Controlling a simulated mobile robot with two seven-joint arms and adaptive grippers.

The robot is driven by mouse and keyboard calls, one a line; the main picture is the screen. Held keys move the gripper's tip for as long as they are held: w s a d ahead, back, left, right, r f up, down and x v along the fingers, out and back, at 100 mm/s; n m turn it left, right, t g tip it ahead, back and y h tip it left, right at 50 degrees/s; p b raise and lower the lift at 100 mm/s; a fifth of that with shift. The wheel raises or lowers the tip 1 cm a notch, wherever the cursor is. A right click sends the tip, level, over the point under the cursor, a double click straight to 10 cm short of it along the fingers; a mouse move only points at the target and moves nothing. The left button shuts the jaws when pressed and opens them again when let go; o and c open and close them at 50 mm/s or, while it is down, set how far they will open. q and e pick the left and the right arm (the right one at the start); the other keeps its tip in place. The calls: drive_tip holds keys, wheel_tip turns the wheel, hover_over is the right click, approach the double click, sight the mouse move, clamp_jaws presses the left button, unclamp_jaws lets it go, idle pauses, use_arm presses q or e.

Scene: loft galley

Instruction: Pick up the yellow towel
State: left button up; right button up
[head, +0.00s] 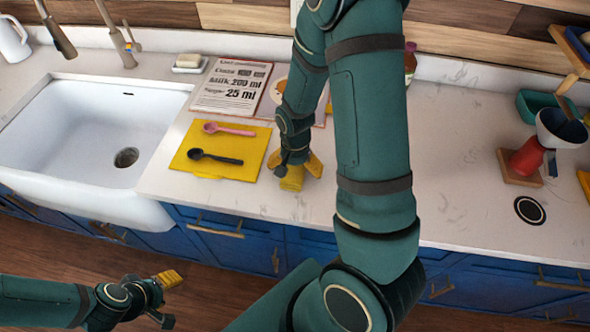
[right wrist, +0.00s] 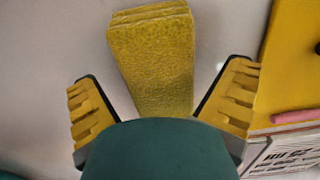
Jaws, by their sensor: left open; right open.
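The yellow towel (right wrist: 152,55) is a folded, thick bundle lying on the pale counter. In the head view the towel (head: 291,179) is partly hidden by my right gripper (head: 294,166). In the right wrist view my right gripper (right wrist: 163,85) is open, with one finger on each side of the towel and a visible gap to each. The wrist housing hides the towel's near end. My left gripper (head: 168,292) is open and empty, low at the lower left, in front of the cabinets.
A yellow mat (head: 257,152) with a pink spoon (head: 229,129) and a black spoon (head: 215,157) lies left of the towel. A recipe book (head: 232,86) is behind it. The counter between is clear.

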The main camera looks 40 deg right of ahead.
drive_tip(key=shift+c, duration=0.3)
drive_tip(key=c, duration=1.2)
drive_tip(key=shift+c, duration=0.2)
wheel_tip(320, 180, up, 10)
drive_tip(key=shift+r+p, duration=0.1)
drive_tip(key=shift+p, duration=0.85)
